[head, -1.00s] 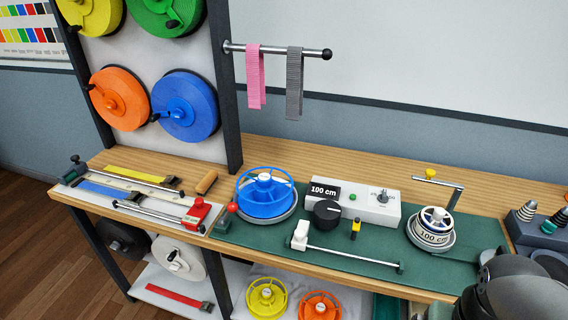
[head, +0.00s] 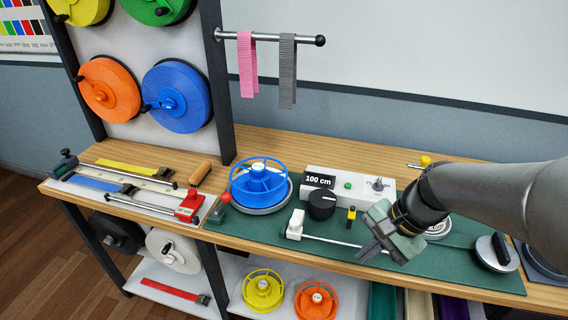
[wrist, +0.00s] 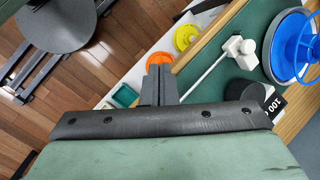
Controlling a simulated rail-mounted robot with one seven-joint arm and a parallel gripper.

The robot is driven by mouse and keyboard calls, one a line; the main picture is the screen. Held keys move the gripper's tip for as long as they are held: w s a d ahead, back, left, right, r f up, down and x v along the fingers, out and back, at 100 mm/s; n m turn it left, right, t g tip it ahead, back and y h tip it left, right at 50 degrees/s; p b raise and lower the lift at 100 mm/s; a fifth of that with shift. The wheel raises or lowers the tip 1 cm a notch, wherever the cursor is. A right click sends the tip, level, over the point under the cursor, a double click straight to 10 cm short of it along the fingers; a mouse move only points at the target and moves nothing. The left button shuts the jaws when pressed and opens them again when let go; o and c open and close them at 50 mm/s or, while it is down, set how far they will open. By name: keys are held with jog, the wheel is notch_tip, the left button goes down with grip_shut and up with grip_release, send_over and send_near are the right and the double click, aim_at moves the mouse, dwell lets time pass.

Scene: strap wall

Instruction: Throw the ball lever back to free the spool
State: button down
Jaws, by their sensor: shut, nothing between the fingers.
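The blue spool (head: 258,182) sits on a round grey base at the middle of the bench. A red ball (head: 226,198), on the lever, stands beside the base at its left front. The lever's stem is too small to make out. The blue spool also shows at the right edge of the wrist view (wrist: 300,45), where I cannot see the red ball. My gripper (head: 366,254) is shut and empty over the front of the green mat, well to the right of the spool and ball. Its closed fingers show in the wrist view (wrist: 158,78).
Between my gripper and the spool are a white block with a thin rod (head: 325,240), a black knob (head: 321,205) and a yellow-black piece (head: 351,214). A white control box (head: 350,186) stands behind. A red clamp (head: 189,206) lies left of the ball.

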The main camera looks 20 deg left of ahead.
jog(key=w+a+f+m+g+y, duration=0.1)
jog(key=w+a+m+y, duration=0.2)
jog(key=w+a, duration=0.3)
jog(key=w+a+m+g+y+b, duration=0.1)
jog(key=w+a+m+y, duration=0.3)
jog(key=a, duration=1)
jog(key=shift+w+a+f+m+y, duration=0.35)
jog(key=shift+w+m, duration=0.35)
jog(key=shift+w, duration=0.35)
send_near(221, 203)
jog(key=f, duration=0.2)
jog(key=w+d+f, duration=0.1)
jog(key=shift+p, duration=0.35)
jog(key=shift+s+a+r+p, duration=0.2)
jog(key=shift+a, duration=0.4)
jog(key=shift+s+a+r+p, duration=0.15)
jog(key=shift+a+r+p, duration=0.05)
jog(key=shift+a, duration=0.35)
jog(key=shift+s+a+r, duration=0.15)
jog(key=shift+s+a, duration=0.05)
jog(key=shift+a, duration=0.45)
jog(key=shift+r, duration=0.1)
